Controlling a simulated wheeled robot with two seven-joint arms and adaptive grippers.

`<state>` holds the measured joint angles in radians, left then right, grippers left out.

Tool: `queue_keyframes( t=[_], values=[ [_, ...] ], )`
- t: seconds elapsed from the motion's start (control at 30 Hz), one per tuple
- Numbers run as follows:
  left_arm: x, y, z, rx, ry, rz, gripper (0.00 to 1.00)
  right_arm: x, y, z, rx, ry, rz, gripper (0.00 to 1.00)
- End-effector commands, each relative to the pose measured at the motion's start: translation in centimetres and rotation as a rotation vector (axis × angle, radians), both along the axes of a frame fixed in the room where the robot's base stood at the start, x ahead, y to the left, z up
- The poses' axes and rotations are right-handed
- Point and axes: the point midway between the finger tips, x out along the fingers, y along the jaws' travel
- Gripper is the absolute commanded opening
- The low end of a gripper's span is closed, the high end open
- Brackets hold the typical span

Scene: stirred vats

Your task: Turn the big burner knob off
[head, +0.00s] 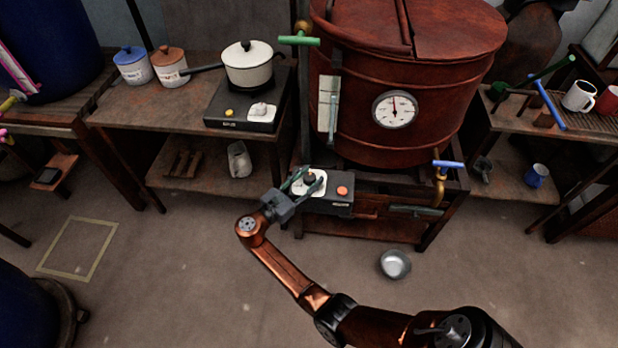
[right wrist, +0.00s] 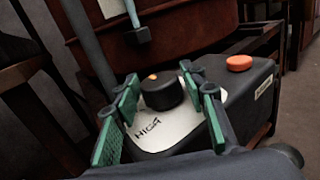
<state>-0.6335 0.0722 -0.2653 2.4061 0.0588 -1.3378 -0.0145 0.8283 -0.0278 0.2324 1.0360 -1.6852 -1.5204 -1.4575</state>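The big burner knob (right wrist: 161,91) is a black round knob with an orange mark, on a white plate (right wrist: 155,131) that reads "HIGH". It sits on a dark burner box (head: 332,207) under the big red-brown vat (head: 420,85). In the head view the knob (head: 309,178) is partly covered by my gripper. My right gripper (head: 303,182) is open, its green-padded fingers on either side of the knob. In the right wrist view the fingers (right wrist: 165,110) stand apart, and I cannot tell whether either touches the knob. My left gripper is not in view.
An orange button (right wrist: 239,62) is on the same box, right of the knob. A blue-handled tap (head: 440,180) hangs from the vat at right. A metal bowl (head: 395,264) lies on the floor. A small stove (head: 245,110) with a white pot (head: 248,66) stands left.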

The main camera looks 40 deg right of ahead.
Motion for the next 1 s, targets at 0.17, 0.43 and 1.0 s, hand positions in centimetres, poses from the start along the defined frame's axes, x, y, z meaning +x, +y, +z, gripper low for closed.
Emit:
queue_keyframes(
  t=[0.17,0.43,1.0],
  values=[
    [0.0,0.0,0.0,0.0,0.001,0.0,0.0,0.0,0.0,0.0,-0.001,0.0,0.001,0.49],
    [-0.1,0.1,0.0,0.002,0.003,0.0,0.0,0.0,0.3,0.1,-0.001,0.0,0.002,0.49],
    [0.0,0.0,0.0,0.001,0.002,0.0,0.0,-0.9,10.1,0.0,0.0,0.0,0.002,0.49]
  ],
)
